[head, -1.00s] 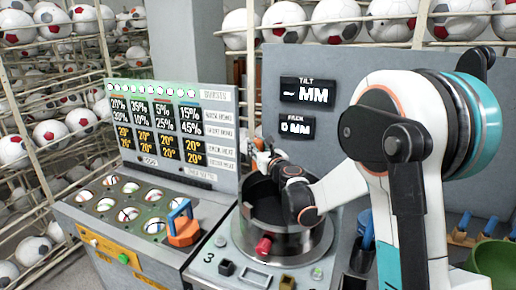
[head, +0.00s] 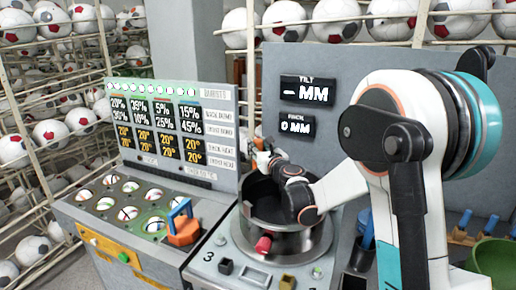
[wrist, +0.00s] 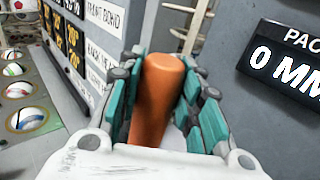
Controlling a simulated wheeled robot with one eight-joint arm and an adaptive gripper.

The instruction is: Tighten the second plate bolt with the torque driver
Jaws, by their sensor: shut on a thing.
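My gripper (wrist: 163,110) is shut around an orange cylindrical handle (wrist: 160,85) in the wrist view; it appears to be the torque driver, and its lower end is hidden. In the head view my gripper (head: 262,160) is small and partly covered by my own wrist, above the back of the round metal press pot (head: 290,240). The pot's inside is dark. I cannot make out the plate or its bolts in either view.
A panel (head: 168,130) of percentages and temperatures stands left, above a bench with several ball-filled holes. An orange block with a blue handle (head: 183,225) sits beside the pot. Displays read TILT (head: 306,90) and "0 MM" (head: 295,125). A green bowl (head: 495,262) is at right.

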